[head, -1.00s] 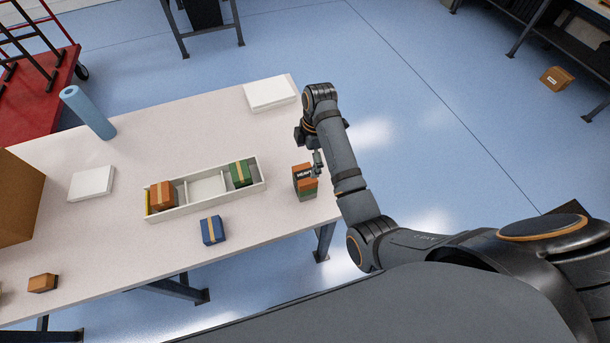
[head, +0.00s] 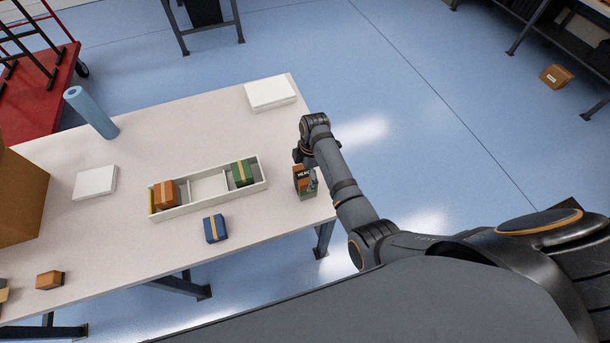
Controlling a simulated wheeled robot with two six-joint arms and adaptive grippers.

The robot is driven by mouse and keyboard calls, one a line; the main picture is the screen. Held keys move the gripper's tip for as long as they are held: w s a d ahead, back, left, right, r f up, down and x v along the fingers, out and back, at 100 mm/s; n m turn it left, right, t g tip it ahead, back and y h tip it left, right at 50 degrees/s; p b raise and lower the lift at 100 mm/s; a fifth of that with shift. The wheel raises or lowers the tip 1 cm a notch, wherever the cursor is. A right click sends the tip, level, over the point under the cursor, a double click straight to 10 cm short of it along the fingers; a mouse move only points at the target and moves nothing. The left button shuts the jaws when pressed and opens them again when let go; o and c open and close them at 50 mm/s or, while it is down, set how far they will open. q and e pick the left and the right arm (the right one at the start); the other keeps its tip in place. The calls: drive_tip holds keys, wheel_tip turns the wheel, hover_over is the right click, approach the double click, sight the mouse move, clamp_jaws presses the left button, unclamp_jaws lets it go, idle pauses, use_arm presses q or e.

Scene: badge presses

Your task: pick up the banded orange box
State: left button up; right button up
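An orange box with a tan band (head: 165,194) sits in the left part of the white divided tray (head: 207,208). A green box with a tan band (head: 241,173) sits in the tray's right compartment. Another orange box with a dark lettered label (head: 299,183) stands at the table's right edge, with green showing below it. My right gripper (head: 312,180) is right at this labelled box, its fingers overlapping it in the head view. Whether they are open or touching it is too small to tell. My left gripper is not in view.
A blue banded box (head: 215,228) lies in front of the tray. A small orange-brown box (head: 49,280) is at the front left. White slabs (head: 270,93) (head: 95,183) and a blue roll (head: 91,112) stand further back. The tray's middle compartment is empty.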

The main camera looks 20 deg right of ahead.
drive_tip(key=c, duration=1.2)
drive_tip(key=shift+r, duration=0.1)
